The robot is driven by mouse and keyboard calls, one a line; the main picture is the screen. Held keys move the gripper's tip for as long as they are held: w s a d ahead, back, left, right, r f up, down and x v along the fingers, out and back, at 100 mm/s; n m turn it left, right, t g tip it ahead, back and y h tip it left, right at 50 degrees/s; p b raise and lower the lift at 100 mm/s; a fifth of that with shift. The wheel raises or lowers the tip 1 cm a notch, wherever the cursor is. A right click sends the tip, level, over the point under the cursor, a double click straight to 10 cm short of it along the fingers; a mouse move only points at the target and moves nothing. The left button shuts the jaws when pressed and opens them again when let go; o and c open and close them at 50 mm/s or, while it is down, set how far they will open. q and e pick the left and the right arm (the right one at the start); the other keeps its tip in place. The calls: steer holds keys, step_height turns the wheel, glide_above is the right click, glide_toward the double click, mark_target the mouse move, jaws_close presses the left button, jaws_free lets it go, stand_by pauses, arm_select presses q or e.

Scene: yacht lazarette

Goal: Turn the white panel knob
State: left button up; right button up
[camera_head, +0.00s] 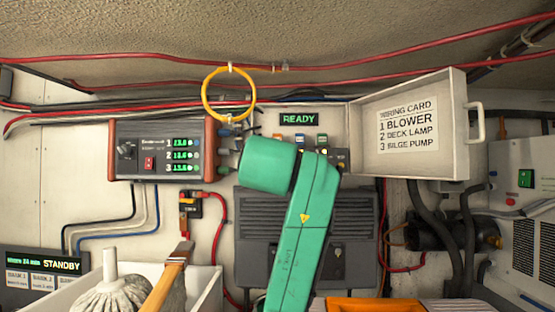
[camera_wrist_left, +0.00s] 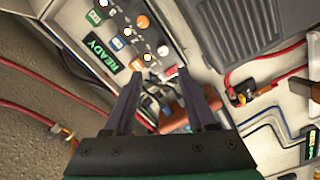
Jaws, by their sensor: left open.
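The panel beside the READY sign (camera_head: 298,119) carries rows of small switches, lamps and knobs. In the left wrist view, a small round white knob (camera_wrist_left: 163,50) appears on this panel, next to an orange knob (camera_wrist_left: 142,22). In the head view my left arm covers much of the panel, and I cannot make out the white knob there. My left gripper (camera_wrist_left: 160,74) is open, with its two dark fingers apart and pointing at the panel. The white knob shows just past the fingertips; I cannot tell whether they touch the panel. My right gripper is out of view.
An open white door with a wiring card (camera_head: 408,125) stands right of the panel. A yellow ring (camera_head: 229,118) hangs above my left arm. A red-sided supply box (camera_head: 158,152) is at left. Red cables cross above. A white bin (camera_head: 206,285) holds a mop head and a wooden-handled tool.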

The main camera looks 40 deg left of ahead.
arm_select(q)
steer(key=p+x, duration=0.1)
steer(key=x, duration=0.3)
steer(key=p+x, duration=0.2)
steer(key=x, duration=0.2)
steer(key=f+p+x, duration=0.1)
steer(key=x, duration=0.3)
steer(key=shift+s+a, duration=0.15)
steer(key=shift+p, duration=0.3)
steer(key=shift+s+d+r, duration=0.15)
steer(key=shift+s+d, duration=0.1)
steer(key=shift+c, duration=0.9)
steer(key=shift+w+a, duration=0.1)
jaws_close()
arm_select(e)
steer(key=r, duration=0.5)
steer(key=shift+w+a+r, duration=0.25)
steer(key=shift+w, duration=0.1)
